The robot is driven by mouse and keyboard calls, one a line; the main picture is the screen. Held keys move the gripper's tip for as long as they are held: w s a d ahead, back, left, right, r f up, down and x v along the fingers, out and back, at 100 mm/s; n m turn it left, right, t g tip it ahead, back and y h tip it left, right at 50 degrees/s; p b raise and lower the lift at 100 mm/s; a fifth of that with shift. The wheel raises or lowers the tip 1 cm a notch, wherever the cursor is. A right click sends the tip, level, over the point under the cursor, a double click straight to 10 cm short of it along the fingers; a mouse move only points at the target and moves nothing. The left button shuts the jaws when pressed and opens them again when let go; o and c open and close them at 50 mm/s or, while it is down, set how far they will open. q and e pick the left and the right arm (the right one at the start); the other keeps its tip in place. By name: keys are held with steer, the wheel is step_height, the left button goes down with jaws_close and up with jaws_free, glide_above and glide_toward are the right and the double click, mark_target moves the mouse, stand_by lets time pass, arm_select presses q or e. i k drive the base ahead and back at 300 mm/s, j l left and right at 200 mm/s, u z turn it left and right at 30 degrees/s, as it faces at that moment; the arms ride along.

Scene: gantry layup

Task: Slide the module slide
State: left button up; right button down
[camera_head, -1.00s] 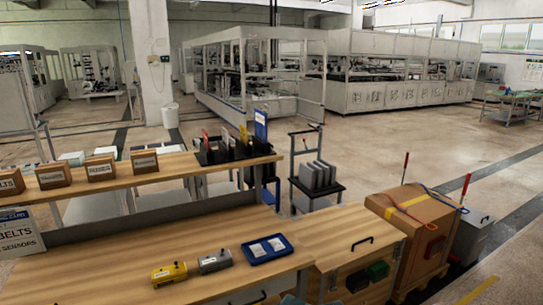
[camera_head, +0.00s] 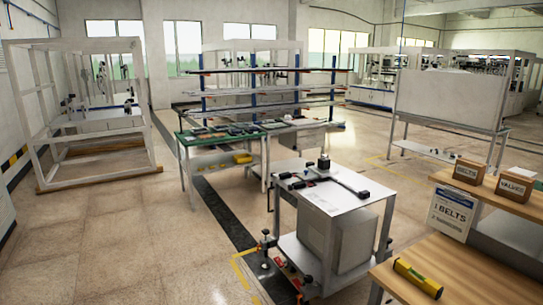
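A white-topped stand (camera_head: 330,197) is in the middle of the view. On its top lie dark rails or cables and a small black-and-silver block (camera_head: 323,163); I cannot tell if this block is the module slide. Small black blocks sit at the ends of the dark pieces, one of them (camera_head: 363,194) at the right. Neither of my grippers is in view.
A grey box (camera_head: 335,235) stands on the stand's lower shelf. A wooden bench (camera_head: 465,275) with a yellow level (camera_head: 418,278) and cartons (camera_head: 469,171) is at the right. A green-topped table (camera_head: 222,134) stands behind. The floor (camera_head: 110,245) at the left is clear.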

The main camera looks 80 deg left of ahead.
mark_target(324, 170)
steer(key=u, duration=2.2)
steer(key=i+j+z, duration=0.35)
steer(key=i+j, duration=0.25)
steer(key=i, duration=0.45)
steer(key=i+j+z, duration=0.35)
steer(key=i+j, duration=0.55)
steer(key=i+j+z, duration=0.35)
steer(key=i+j, duration=0.55)
steer(key=j, duration=0.2)
